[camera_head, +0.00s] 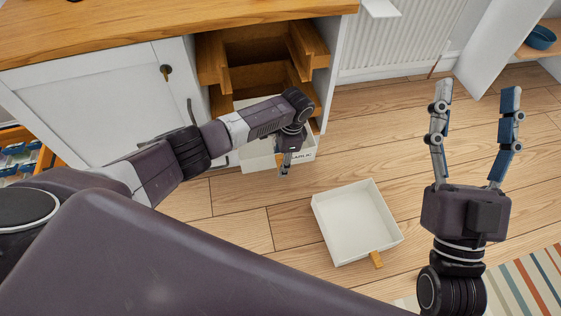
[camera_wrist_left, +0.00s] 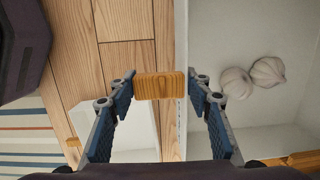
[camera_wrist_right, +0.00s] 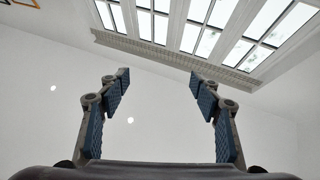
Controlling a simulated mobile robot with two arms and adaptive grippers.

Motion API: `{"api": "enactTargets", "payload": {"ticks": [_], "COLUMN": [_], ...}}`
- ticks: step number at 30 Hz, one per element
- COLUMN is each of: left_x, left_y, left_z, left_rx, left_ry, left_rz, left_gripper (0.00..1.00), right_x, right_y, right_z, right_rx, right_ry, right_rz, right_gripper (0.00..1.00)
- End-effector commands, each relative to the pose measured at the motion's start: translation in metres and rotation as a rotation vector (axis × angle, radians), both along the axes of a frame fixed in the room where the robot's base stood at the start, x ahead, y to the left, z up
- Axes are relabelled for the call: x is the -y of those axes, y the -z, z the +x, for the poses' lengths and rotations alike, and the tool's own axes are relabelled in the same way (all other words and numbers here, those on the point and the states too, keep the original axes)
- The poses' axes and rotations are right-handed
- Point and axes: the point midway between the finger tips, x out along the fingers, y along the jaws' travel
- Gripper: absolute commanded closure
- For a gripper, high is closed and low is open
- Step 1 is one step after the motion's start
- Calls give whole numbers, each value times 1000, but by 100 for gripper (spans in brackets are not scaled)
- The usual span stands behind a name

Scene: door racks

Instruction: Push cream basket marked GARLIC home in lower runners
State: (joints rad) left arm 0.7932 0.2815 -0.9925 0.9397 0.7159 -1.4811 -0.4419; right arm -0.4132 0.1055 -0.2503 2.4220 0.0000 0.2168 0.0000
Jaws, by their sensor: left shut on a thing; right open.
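The cream basket marked GARLIC (camera_head: 305,155) sticks out at the front of the cabinet's lower opening, partly hidden by my left arm. In the left wrist view the basket (camera_wrist_left: 240,40) holds garlic bulbs (camera_wrist_left: 252,77). My left gripper (camera_head: 286,165) is at the basket's front. In the left wrist view it (camera_wrist_left: 160,87) is shut on the wooden handle (camera_wrist_left: 160,85), with a finger at each end. My right gripper (camera_head: 474,88) is open and empty, raised at the right. The right wrist view shows its spread fingers (camera_wrist_right: 158,80) against wall and windows.
A second, empty cream basket (camera_head: 355,222) with a wooden handle lies on the floor in front. Wooden runners (camera_head: 262,55) show inside the cabinet, beside a closed white door (camera_head: 100,100). A radiator (camera_head: 405,40) stands at the back. Floor right of the cabinet is clear.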

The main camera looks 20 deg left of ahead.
Motion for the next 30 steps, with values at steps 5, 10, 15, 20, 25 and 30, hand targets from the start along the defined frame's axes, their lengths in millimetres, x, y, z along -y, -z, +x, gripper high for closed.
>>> {"api": "enactTargets", "payload": {"ticks": [5, 10, 15, 20, 25, 30], "left_x": [-1, -1, -2, -2, -3, -4], "left_y": [-1, 0, 0, 0, 0, 0], "left_z": [2, 3, 4, 4, 5, 6], "left_rx": [2, 2, 2, 2, 1, 1], "left_ry": [0, -1, -1, -1, -1, -1], "left_rz": [0, 0, 0, 0, 1, 1], "left_gripper": [91, 91, 91, 91, 91, 91], "right_x": [0, 1, 1, 1, 2, 2], "right_y": [-4, -7, -10, -13, -16, -19], "right_z": [-3, -6, -8, -11, -14, -17], "right_rx": [21, 39, 58, 77, 95, 114], "right_ry": [-1, -3, -3, -4, -6, -7], "right_rz": [6, 11, 18, 23, 28, 34], "right_gripper": [42, 42, 42, 42, 42, 42]}}
